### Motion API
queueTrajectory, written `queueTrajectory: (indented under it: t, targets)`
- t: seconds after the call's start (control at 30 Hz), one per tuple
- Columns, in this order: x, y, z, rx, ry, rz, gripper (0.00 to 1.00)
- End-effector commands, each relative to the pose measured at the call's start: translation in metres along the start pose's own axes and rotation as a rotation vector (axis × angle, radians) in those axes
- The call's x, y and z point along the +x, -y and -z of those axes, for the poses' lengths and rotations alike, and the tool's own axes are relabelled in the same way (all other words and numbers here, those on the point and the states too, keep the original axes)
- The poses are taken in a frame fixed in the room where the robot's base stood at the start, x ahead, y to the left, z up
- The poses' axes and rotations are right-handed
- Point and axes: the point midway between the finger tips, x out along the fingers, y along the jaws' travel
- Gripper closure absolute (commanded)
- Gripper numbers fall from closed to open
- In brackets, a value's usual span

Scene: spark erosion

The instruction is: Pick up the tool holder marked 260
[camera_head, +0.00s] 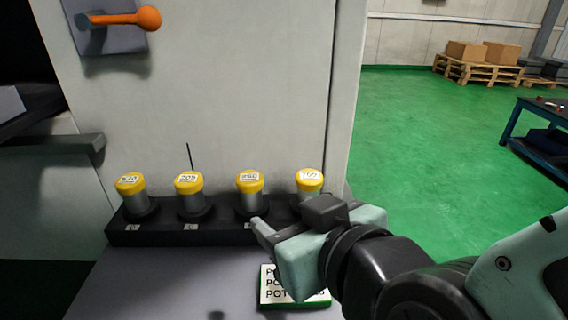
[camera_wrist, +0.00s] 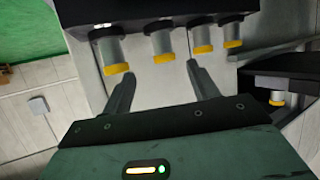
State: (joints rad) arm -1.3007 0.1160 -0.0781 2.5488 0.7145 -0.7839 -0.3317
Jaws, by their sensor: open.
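The tool holder marked 260 (camera_head: 249,182) has a yellow cap and a grey body. It stands upright in a black rack (camera_head: 125,238), third from the left in a row of similar holders. My gripper (camera_head: 263,230) is open and empty, low in front of the rack near this holder; its far finger is hard to make out in the head view. In the wrist view the scene is upside down. There the 260 holder (camera_wrist: 163,45) appears beyond the gap between the two open fingers (camera_wrist: 162,76), apart from them.
Neighbouring holders stand close on both sides, one on the right (camera_head: 310,182) and one marked 205 (camera_head: 189,184) on the left. A thin dark rod rises behind the rack. A printed card (camera_head: 280,290) lies in front, partly behind my gripper. A grey machine wall (camera_head: 220,80) stands behind.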

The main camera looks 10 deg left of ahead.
Motion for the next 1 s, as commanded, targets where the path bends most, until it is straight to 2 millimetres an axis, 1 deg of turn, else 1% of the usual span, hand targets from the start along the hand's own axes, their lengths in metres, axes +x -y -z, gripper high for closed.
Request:
queueTrajectory:
  t: [0.03, 0.17, 0.57, 0.6, 0.8, 0.9, 1.0]
  targets:
    - [0.001, -0.001, 0.005, -0.004, 0.005, -0.001, 0.40]
    - [0.006, 0.000, 0.003, -0.002, 0.008, 0.008, 0.40]
    - [0.033, 0.001, 0.002, 0.001, 0.007, 0.010, 0.40]
    - [0.046, 0.001, -0.002, 0.004, 0.004, 0.008, 0.40]
    - [0.085, 0.001, -0.002, 0.003, 0.003, 0.009, 0.40]
    - [0.098, 0.002, -0.002, 0.003, 0.004, 0.011, 0.40]
    - [0.105, 0.002, -0.002, 0.003, 0.003, 0.011, 0.40]
